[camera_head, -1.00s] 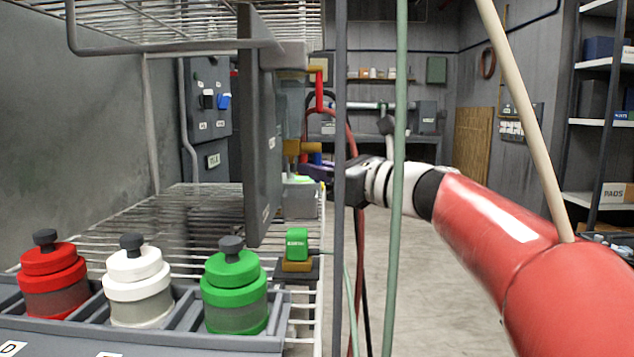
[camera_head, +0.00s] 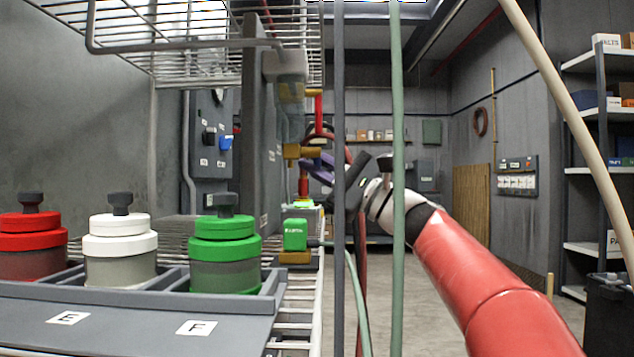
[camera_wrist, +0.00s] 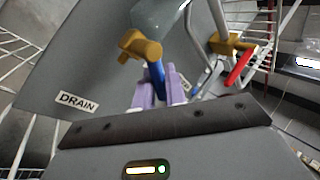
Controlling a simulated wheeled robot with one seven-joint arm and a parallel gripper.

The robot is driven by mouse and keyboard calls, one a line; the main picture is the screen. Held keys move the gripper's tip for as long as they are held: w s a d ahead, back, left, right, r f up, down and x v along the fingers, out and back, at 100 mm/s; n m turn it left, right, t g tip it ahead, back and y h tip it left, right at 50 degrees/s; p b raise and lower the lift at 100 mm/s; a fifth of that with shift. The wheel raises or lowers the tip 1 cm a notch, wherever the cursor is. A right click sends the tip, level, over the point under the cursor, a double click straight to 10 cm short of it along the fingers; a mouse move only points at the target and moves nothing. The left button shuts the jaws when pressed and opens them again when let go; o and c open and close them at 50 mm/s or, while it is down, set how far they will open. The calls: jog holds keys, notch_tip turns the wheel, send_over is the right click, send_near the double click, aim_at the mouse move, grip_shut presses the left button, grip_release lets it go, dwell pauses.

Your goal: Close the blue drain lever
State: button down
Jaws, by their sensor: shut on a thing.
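The blue drain lever (camera_wrist: 155,76) hangs from a brass valve (camera_wrist: 139,46) at the top centre of the wrist view, beside a grey panel with a DRAIN label (camera_wrist: 76,102). My gripper's purple fingers (camera_wrist: 159,84) are shut on the lever, one on each side. The lever slants slightly in the wrist view. In the head view my gripper (camera_head: 318,168) is tilted beside the brass valve (camera_head: 302,152), behind upright hoses and a post. The blue lever cannot be made out there.
A red lever (camera_wrist: 239,68) on another brass valve is to the right in the wrist view. A green EARTH clamp (camera_head: 295,235) sits on the wire rack. Red, white and green pots (camera_head: 225,250) stand in a tray at left. A grey post (camera_head: 339,250) and green hose (camera_head: 397,200) cross before my arm.

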jog(key=n+g, duration=0.1)
jog(key=n+g+y, duration=0.1)
jog(key=n, duration=0.1)
jog(key=n+g, duration=0.1)
jog(key=shift+w+r+n, duration=0.25)
jog(key=shift+r+n, duration=0.1)
jog(key=shift+n, duration=0.05)
jog(key=shift+r+n+g+y+p, duration=0.25)
jog(key=shift+n+g, duration=0.5)
jog(key=shift+n, duration=0.2)
jog(key=shift+r+n+g+y+p, duration=0.1)
jog(key=shift+n+g+y+p, duration=0.15)
jog(key=shift+n+g, duration=0.6)
jog(key=shift+r+n+g+y+p, duration=0.25)
jog(key=shift+n+g, duration=0.35)
jog(key=shift+n, duration=0.5)
jog(key=c, duration=1.8)
grip_release()
jog(key=b+v, duration=0.1)
jog(key=v, duration=0.6)
jog(key=shift+d+f, duration=0.2)
jog(key=shift+d, duration=0.15)
